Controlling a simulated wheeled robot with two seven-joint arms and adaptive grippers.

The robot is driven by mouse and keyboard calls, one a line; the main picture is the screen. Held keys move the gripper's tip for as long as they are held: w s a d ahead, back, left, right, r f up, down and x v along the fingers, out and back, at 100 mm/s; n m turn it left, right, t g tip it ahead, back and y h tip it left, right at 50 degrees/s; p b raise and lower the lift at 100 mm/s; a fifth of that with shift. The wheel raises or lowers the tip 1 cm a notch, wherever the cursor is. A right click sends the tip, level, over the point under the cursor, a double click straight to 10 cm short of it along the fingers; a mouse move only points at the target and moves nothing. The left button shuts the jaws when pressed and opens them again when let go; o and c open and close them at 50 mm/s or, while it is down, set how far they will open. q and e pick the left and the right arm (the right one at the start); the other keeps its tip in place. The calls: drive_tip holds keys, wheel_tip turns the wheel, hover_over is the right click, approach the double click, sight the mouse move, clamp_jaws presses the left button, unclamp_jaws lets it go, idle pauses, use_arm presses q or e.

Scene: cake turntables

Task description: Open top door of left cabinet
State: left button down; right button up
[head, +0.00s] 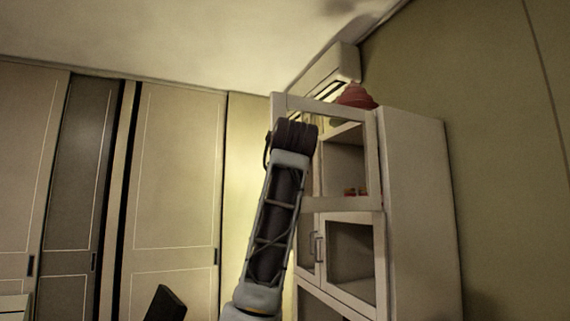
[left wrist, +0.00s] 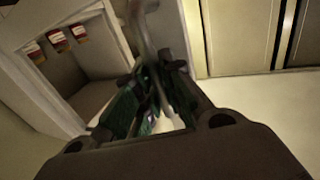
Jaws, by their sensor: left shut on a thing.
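The white cabinet (head: 425,200) stands at the right of the head view, with framed see-through doors. Its top door (head: 322,104) is partly behind my left arm, and I cannot tell how far it stands open. My left gripper (left wrist: 154,76) is hidden behind its own arm in the head view. In the left wrist view its fingers are shut on a thin grey curved handle (left wrist: 141,32). Beside it, a white frame surrounds a compartment with several red-labelled jars (left wrist: 58,40). My right gripper is not in view.
The lower doors of the cabinet have grey handles (head: 320,247). A red item (head: 356,96) sits on the cabinet top, below a white wall unit (head: 328,75). Tall panelled wardrobe doors (head: 175,180) line the left wall. A dark object (head: 166,304) shows at the bottom edge.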

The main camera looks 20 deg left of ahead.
use_arm(q)
drive_tip(key=c, duration=1.5)
unclamp_jaws()
drive_tip(key=shift+s+a, duration=0.1)
drive_tip(key=v, duration=1.2)
drive_tip(key=shift+f, duration=0.15)
